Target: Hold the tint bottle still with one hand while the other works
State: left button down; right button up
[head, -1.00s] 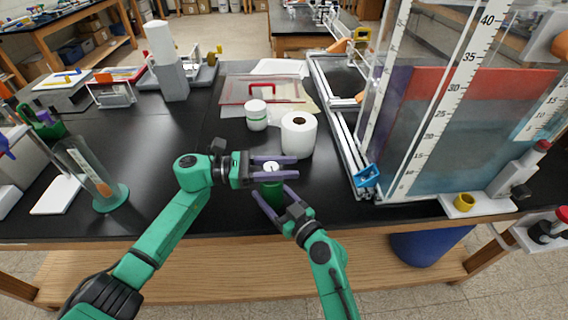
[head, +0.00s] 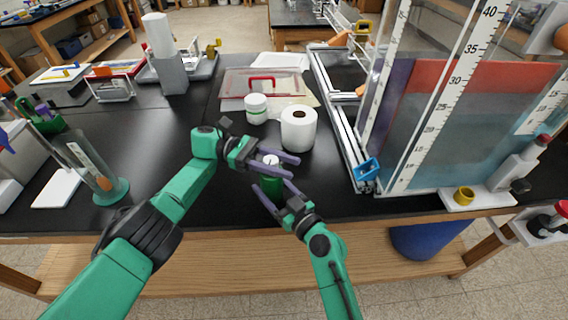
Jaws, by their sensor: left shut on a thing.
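The tint bottle (head: 272,186) is a small green bottle with a white top (head: 271,160), upright near the front edge of the black bench. My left gripper (head: 277,164) is at its top, shut on the white cap with a purple finger on each side. My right gripper (head: 274,190) comes from the front, lower down, with its fingers on either side of the green body. The fingers hide part of the bottle. Whether the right fingers press on the body cannot be made out.
A clear tank with rulers (head: 440,110) stands at the right. A glass cylinder on a green base (head: 100,175) stands at the left. The bench between is clear.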

pick_arm(q)
jog(key=shift+f, duration=0.2)
jog(key=shift+c, duration=2.1)
grip_release()
jog(key=shift+r, duration=0.15)
notch_tip(320, 180, up, 10)
